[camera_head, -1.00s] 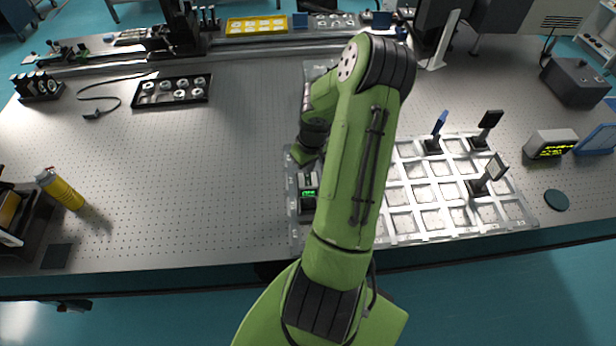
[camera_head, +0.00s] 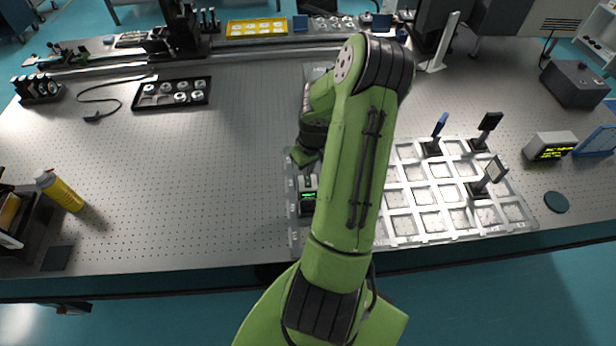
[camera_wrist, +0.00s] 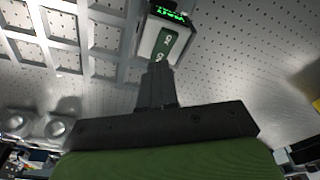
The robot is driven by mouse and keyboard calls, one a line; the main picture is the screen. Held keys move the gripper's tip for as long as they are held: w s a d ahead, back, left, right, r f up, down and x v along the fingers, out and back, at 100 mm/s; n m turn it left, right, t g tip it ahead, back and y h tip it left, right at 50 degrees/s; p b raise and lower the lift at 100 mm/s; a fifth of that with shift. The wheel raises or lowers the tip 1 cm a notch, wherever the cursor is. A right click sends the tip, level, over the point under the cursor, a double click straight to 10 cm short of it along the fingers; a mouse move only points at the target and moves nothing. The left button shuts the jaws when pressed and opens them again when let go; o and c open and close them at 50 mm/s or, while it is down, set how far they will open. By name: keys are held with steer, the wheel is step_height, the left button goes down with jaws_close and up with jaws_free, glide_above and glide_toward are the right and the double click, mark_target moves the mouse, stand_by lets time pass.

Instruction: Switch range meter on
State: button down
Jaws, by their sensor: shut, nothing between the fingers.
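A small box-shaped meter with a lit green display (camera_head: 307,197) stands at the left end of the light grid tray (camera_head: 430,219), partly hidden by my arm. In the wrist view the meter (camera_wrist: 148,40) shows bright green characters at its top and a dark green panel with two small white marks. I cannot read the display surely. My gripper (camera_wrist: 158,68) is shut and empty, its fingertips at the lower edge of the green panel. I cannot tell whether they touch it. In the head view the fingertips are hidden behind my arm.
Several mounted optics stand in the tray's right half, including a blue one (camera_head: 439,125). A yellow bottle (camera_head: 62,191) is at the left.

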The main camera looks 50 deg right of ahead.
step_height(320, 180, up, 6)
steer(key=p, duration=0.3)
steer(key=shift+f, duration=0.2)
steer(key=w+a+r+n+h+b, duration=0.2)
steer(key=w+a+r+b, duration=0.2)
steer(key=a+r, duration=1)
steer(key=s+a+r+n+t+y+b, duration=0.1)
steer(key=s+a+r+t+y+b, duration=0.1)
steer(key=s+a, duration=1)
steer(key=a+r+t, duration=0.1)
steer(key=a+t, duration=0.1)
steer(key=a, duration=0.2)
steer(key=shift+s+a+r+n+y+b, duration=0.3)
steer(key=shift+s+a+r+n+b, duration=0.05)
steer(key=shift+r+n, duration=0.05)
